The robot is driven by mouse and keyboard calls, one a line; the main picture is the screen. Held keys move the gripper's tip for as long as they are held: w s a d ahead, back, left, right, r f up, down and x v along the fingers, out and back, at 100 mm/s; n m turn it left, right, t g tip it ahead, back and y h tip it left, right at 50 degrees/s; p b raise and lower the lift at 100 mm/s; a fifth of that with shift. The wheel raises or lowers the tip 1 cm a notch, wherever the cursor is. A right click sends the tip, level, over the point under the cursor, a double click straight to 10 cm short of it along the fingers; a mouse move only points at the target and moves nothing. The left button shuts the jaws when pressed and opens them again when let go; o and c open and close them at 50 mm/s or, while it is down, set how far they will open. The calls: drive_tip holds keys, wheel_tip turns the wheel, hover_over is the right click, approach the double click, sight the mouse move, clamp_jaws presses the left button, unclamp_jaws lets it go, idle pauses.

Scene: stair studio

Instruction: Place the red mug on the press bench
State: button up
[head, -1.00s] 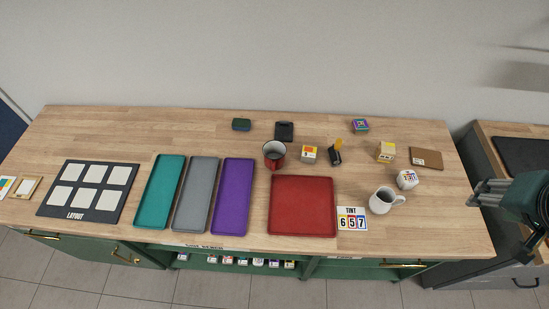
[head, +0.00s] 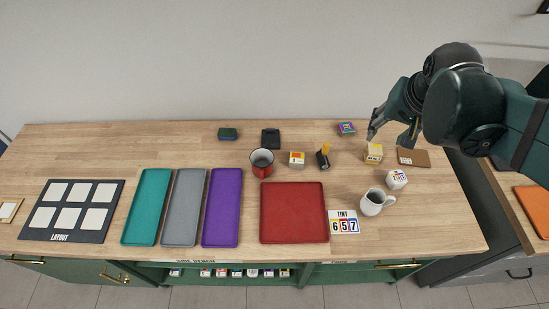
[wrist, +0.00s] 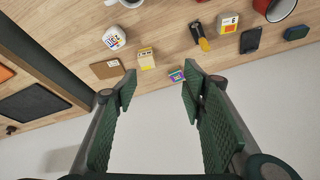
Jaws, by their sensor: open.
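The red mug (head: 262,165) stands upright on the wooden bench (head: 340,265), behind the red tray and towards the back middle. It has a dark rim and a pale inside. In the wrist view the red mug (wrist: 278,8) is cut off at the top right edge. My gripper (head: 388,142) is open and empty above the bench's back right, well to the right of the mug. In the wrist view my gripper (wrist: 160,82) has its fingers spread, with nothing between them. A second bench (head: 505,200) stands at the right; I cannot read a press label on either bench.
A white mug (head: 374,203), a yellow box (head: 373,153), a brown board (head: 413,158) and a paint-marked white object (head: 397,179) are on the right side. A red tray (head: 294,213) lies before the red mug. An orange mat (head: 535,208) lies on the right bench.

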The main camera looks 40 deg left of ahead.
drive_tip(key=s+a+f+n+g, duration=0.1)
drive_tip(key=s+a+f, duration=0.25)
drive_tip(key=a, duration=0.65)
drive_tip(key=s+a+f+n+b, duration=0.1)
drive_tip(key=s+a+f, duration=0.25)
drive_tip(key=a, duration=0.65)
drive_tip(key=s+a+f+n+g, duration=0.1)
drive_tip(key=s+a+f, duration=0.1)
drive_tip(key=a+f, duration=0.5)
drive_tip(key=n+g+h+p, duration=0.2)
drive_tip(key=p, duration=0.3)
hover_over(261, 173)
drive_tip(key=f, duration=0.4)
drive_tip(key=shift+w+a, duration=0.15)
drive_tip(key=shift+a, duration=0.1)
drive_tip(key=shift+s+d+f+h, duration=0.15)
drive_tip(key=shift+s+d+h, duration=0.1)
drive_tip(key=shift+s+h, duration=0.05)
drive_tip(key=shift+f+b, duration=0.1)
drive_tip(key=shift+b, duration=0.2)
drive_tip(key=shift+f, duration=1.2)
